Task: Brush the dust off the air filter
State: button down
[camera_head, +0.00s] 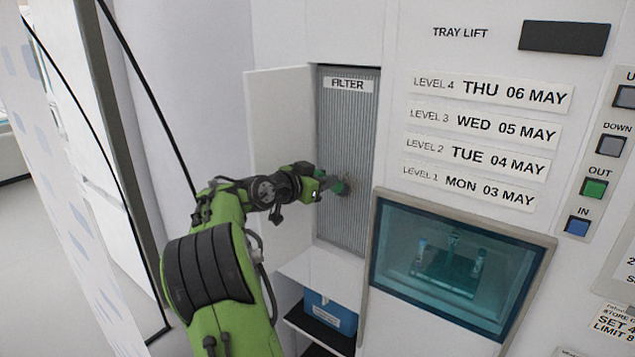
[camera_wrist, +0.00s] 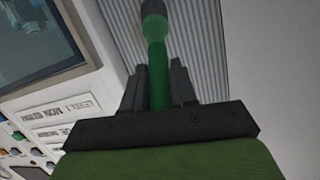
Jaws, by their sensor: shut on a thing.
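The air filter (camera_head: 345,125) is a tall grey ribbed panel labelled FILTER, set in a recess of the white machine; its ribs also show in the wrist view (camera_wrist: 205,40). A green-handled brush (camera_wrist: 158,70) with a dark head (camera_wrist: 153,8) is held between the fingers of my gripper (camera_wrist: 160,85). In the head view my gripper (camera_head: 325,184) is in front of the filter's middle, with the brush head (camera_head: 346,185) at or very near the ribs. Whether the bristles touch cannot be told. I cannot make out dust on the ribs.
An open white door (camera_head: 280,150) stands left of the filter. A white shelf (camera_head: 322,268) lies below it, with a blue box (camera_head: 330,312) underneath. To the right are a tray lift window (camera_head: 455,265) and several buttons (camera_head: 594,187).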

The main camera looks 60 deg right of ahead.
jog(key=w+p, duration=0.1)
jog(key=w, duration=0.1)
jog(key=w+p, duration=0.1)
jog(key=shift+w+d, duration=0.35)
dwell(0.4)
jog(key=shift+s, duration=0.1)
jog(key=shift+s+a+r+b, duration=0.1)
jog(key=shift+s+a+b, duration=0.05)
jog(key=shift+s+b, duration=0.7)
jog(key=shift+s+a+b, duration=0.1)
jog(key=shift+s+b, duration=0.5)
jog(key=shift+s, duration=0.35)
